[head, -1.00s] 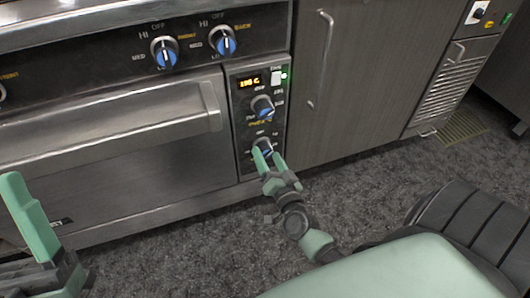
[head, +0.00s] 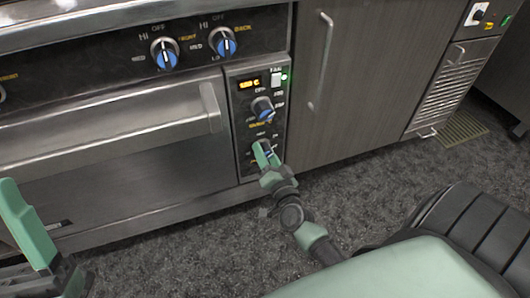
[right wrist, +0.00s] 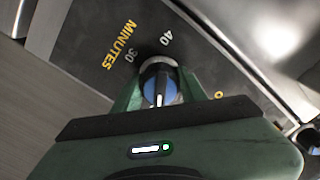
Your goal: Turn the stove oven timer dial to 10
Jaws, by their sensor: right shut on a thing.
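The timer dial (head: 268,147), blue and dark, is the lower knob on the narrow control panel right of the oven door. In the right wrist view the dial (right wrist: 159,84) sits between my right gripper's fingers, with "MINUTES", "30", "40" and "0" printed around it. My right gripper (head: 265,152) is shut on the dial, one finger on each side. The fingers partly hide the dial and its markings in the head view. My left gripper (head: 28,222) is at the lower left, away from the stove; only part of it shows.
Another blue knob (head: 262,107) sits above the timer dial, under a lit display (head: 249,85). Two burner knobs are on the stove front. The oven door handle (head: 110,134) sticks out to the left. A cabinet (head: 365,80) stands right; the floor in front is clear.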

